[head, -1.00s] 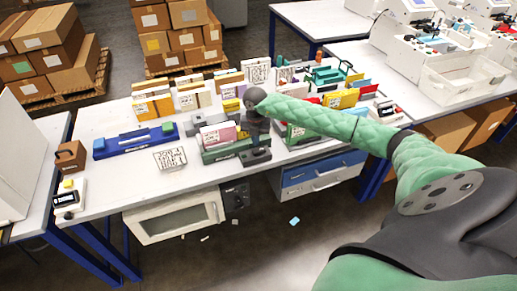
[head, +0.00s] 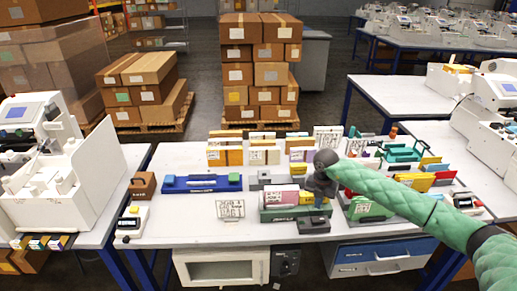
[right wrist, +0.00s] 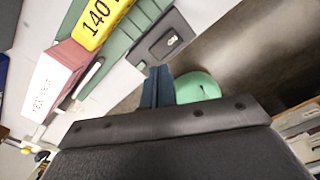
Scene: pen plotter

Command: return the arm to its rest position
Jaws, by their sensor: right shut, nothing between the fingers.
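My right arm (head: 400,195), sleeved in green, reaches in from the right over the table. Its dark right gripper (head: 320,190) is above the front of the table, beside the green card rack (head: 280,213) with pink and yellow cards. The gripper is shut and empty; its fingertips are hard to make out in the head view. In the right wrist view the dark gripper body fills the bottom, with the rack's green edge (right wrist: 118,45) and a yellow label reading 140 (right wrist: 98,22) beyond it. My left gripper is not in view.
A blue tray (head: 180,186), a small white card stand (head: 231,210) and a dark block (head: 313,225) lie on the white table (head: 185,225). More card racks stand behind and right of my gripper. White machines flank the table. The table's front left is fairly clear.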

